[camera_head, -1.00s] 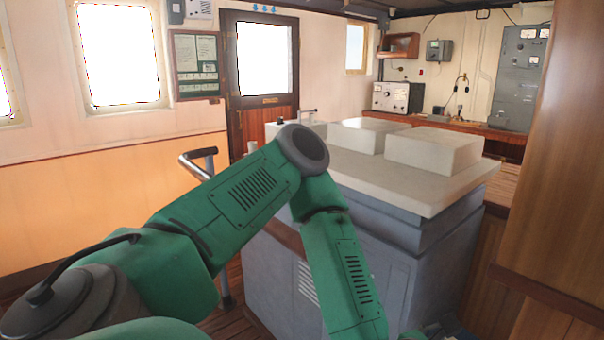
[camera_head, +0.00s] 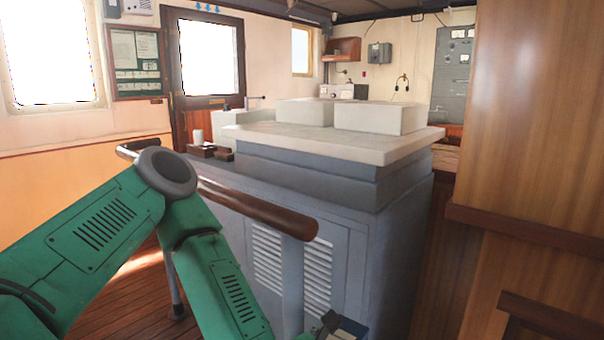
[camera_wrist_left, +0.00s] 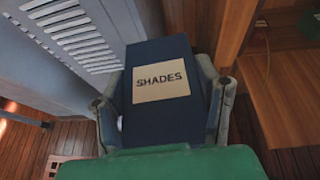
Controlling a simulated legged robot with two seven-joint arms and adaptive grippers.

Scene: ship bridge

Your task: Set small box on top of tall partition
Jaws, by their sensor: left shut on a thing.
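The small box (camera_wrist_left: 150,53) is dark blue with a cream label reading "SHADES". It fills the middle of the left wrist view, between the two fingers of my left gripper (camera_wrist_left: 163,93), which is shut on it. In the head view only a bit of the box (camera_head: 350,326) shows at the bottom edge, below my green left arm; most of the gripper is out of frame there. The tall wooden partition (camera_head: 540,110) stands on the right of the head view, apart from the box. Its top is out of frame. My right gripper is not in view.
A grey console (camera_head: 385,235) with a pale top (camera_head: 300,140) stands ahead, with a brown handrail (camera_head: 250,208) along its near side. A wooden ledge (camera_head: 530,229) juts from the partition. Bare plank floor (camera_head: 135,280) shows at the left.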

